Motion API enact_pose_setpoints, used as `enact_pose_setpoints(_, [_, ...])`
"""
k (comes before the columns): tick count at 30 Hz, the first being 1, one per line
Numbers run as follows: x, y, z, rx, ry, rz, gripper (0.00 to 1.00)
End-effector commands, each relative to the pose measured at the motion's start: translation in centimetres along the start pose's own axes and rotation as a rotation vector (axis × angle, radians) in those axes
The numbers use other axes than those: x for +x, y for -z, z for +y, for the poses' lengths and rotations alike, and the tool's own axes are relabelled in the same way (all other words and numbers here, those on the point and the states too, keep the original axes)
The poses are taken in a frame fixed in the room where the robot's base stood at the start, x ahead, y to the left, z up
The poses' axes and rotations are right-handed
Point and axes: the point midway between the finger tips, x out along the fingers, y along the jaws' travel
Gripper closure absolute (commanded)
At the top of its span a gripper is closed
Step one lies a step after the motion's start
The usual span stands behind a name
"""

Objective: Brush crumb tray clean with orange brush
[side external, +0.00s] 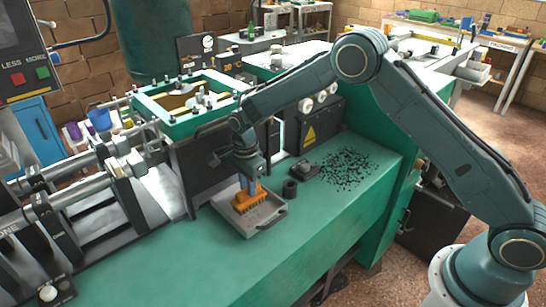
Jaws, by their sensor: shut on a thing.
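My gripper (248,180) points down at the middle of the green bench and is shut on the orange brush (249,197). The brush is upright, with its pale orange bristles facing down over the crumb tray (272,223). The bristles appear to meet the tray floor, but exact contact is too small to tell. My gripper and the brush hide the tray's back part.
A dark cylinder (290,188) stands just right of the tray, with a small grey and black block (303,168) behind it. Dark crumbs (347,165) are scattered further right on the green bench (330,213). Machine rods and a clamp frame (185,105) crowd the left and back.

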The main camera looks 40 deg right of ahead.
Motion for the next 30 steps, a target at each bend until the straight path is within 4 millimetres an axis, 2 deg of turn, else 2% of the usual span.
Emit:
enact_pose_setpoints(7, [-0.2,1.1,0.0,0.000,0.002,0.000,1.00])
enact_pose_setpoints(15, [-0.2,1.3,0.0,0.000,0.001,0.000,1.00])
enact_pose_setpoints(30, [-0.1,-0.6,0.0,-0.002,0.000,0.000,1.00])
